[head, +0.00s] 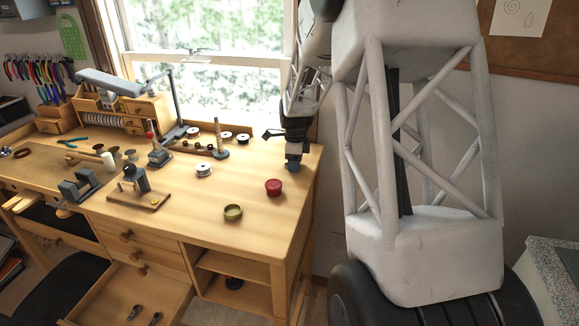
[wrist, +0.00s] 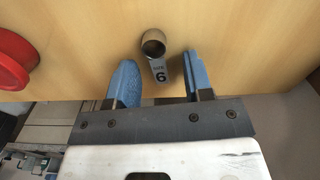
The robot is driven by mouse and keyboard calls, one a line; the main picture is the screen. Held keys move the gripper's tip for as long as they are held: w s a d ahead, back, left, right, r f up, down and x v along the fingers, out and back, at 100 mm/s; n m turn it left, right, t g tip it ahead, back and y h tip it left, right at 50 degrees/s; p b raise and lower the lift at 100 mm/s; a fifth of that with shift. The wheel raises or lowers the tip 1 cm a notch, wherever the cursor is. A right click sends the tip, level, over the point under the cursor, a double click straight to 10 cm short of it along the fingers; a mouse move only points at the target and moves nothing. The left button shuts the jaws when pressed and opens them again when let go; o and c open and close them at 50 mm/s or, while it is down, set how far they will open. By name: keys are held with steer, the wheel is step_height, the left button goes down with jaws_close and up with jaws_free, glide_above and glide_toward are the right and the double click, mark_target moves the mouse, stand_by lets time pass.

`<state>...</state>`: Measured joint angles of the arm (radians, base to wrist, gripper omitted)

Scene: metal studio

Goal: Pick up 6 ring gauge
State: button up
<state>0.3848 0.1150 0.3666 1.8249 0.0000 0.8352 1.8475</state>
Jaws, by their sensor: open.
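The 6 ring gauge (wrist: 158,68) shows in the wrist view as a small metal ring with a grey tag marked 6. It is over the wooden bench top, close to the bench edge. My gripper (wrist: 160,60) is open, with one blue finger on the left of the gauge and one on the right. There are visible gaps between the gauge and both fingers. In the head view my gripper (head: 293,165) is low over the right part of the bench, and I cannot make out the gauge there.
A red round container (head: 273,187) is close to my gripper, and it shows at the left of the wrist view (wrist: 14,60). An olive round tin (head: 232,212) is nearer the front. Spools and tools crowd the bench's left and back. The front right bench top (head: 262,225) is clear.

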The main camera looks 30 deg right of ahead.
stand_by(0.3)
jaws_close()
steer(key=shift+r, duration=0.15)
stand_by(0.3)
steer(key=shift+r, duration=0.5)
steer(key=shift+s+a+r, duration=0.1)
steer(key=shift+s+r, duration=0.05)
steer(key=shift+r, duration=0.45)
steer(key=shift+s+a+r, duration=0.1)
steer(key=shift+s+r, duration=0.05)
steer(key=shift+r, duration=0.45)
steer(key=s+a, duration=0.1)
steer(key=s, duration=0.3)
steer(key=s+a+r, duration=0.1)
steer(key=s+a, duration=0.1)
steer(key=s, duration=0.3)
steer(key=s+a, duration=0.2)
steer(key=s, duration=0.3)
steer(key=shift+s+a+r, duration=0.1)
steer(key=shift+a+r, duration=0.05)
steer(key=shift+a, duration=0.1)
